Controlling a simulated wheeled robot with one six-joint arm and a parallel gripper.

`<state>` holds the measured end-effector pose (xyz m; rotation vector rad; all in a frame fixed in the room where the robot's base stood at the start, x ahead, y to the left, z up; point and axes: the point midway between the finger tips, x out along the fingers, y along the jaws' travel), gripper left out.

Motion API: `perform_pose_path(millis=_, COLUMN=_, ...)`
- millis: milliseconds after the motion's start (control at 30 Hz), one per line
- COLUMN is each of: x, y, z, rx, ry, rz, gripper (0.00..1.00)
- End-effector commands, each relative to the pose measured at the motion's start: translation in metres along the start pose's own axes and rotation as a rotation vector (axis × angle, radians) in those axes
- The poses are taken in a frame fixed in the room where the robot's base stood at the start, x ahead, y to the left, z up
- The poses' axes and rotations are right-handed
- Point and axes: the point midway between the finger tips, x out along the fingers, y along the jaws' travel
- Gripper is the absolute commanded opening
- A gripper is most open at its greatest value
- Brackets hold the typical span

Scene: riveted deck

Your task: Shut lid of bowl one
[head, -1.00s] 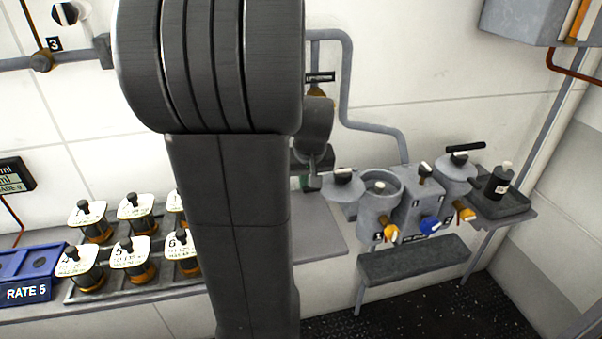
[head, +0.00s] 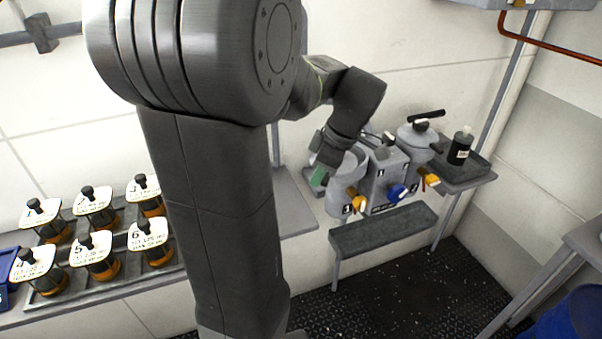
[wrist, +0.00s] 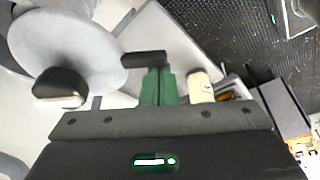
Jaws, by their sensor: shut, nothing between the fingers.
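My gripper (head: 319,178) is shut and empty, reaching down at the left side of the left grey bowl (head: 341,203). This bowl has an orange tap at its front; my arm and gripper hide much of its top, so I cannot tell how its lid stands in the head view. In the wrist view, my gripper's green fingers (wrist: 158,88) are together, beside a short dark bar (wrist: 145,59). A round grey lid-like disc (wrist: 85,45) with a dark knob (wrist: 60,86) lies to their left. I cannot tell whether the fingers touch the bar.
A grey box with a blue knob (head: 396,191) stands between the left bowl and a right, lidded bowl (head: 415,140). A dark bottle (head: 460,147) stands on a tray at the right. A grey step (head: 383,229) is below. Several numbered jars (head: 95,207) stand at left.

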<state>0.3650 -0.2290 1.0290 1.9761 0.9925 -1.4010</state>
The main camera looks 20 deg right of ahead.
Motion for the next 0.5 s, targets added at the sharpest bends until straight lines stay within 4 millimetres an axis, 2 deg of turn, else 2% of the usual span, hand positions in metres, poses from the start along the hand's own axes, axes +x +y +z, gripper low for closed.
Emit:
perform_pose_path(millis=200, x=-0.01, y=0.012, z=0.028, rx=-0.191, ry=0.0, rz=-0.069, gripper=0.0)
perform_pose_path(millis=500, x=-0.021, y=0.033, z=0.056, rx=-0.437, ry=-0.001, rz=-0.155, gripper=0.0)
